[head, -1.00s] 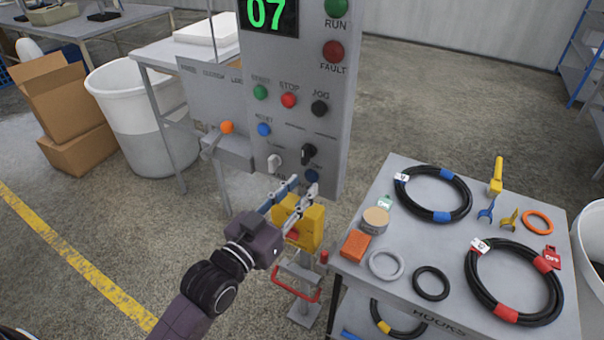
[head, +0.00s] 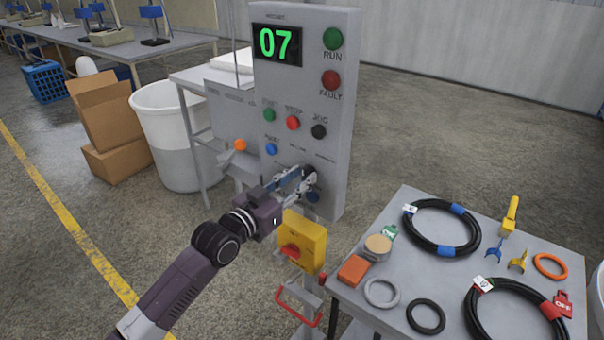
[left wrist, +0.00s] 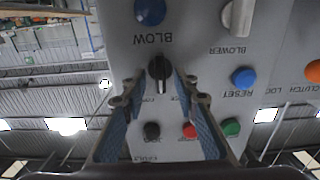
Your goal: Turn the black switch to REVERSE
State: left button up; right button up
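The black switch (left wrist: 159,68) is a round knob with a raised grip bar, on the grey control panel (head: 300,90). The left wrist view shows the panel upside down. My left gripper (left wrist: 156,86) is open, with one finger on each side of the switch's lower edge in that view. I cannot tell whether the fingers touch it. In the head view my left gripper (head: 303,181) is at the panel's lower part and largely hides the switch. The position words around the switch are not legible. My right gripper is not in view.
Close to the switch are a blue button (left wrist: 150,11), the grey blower knob (left wrist: 237,18) and the black jog button (head: 319,131). A hose-laden table (head: 460,262) stands at right.

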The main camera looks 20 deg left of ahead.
pick_arm(q)
jog(key=shift+w+d, duration=0.1)
jog(key=shift+w, duration=0.35)
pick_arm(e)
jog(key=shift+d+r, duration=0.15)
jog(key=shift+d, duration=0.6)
pick_arm(q)
jog(key=shift+c, duration=0.3)
grip_shut()
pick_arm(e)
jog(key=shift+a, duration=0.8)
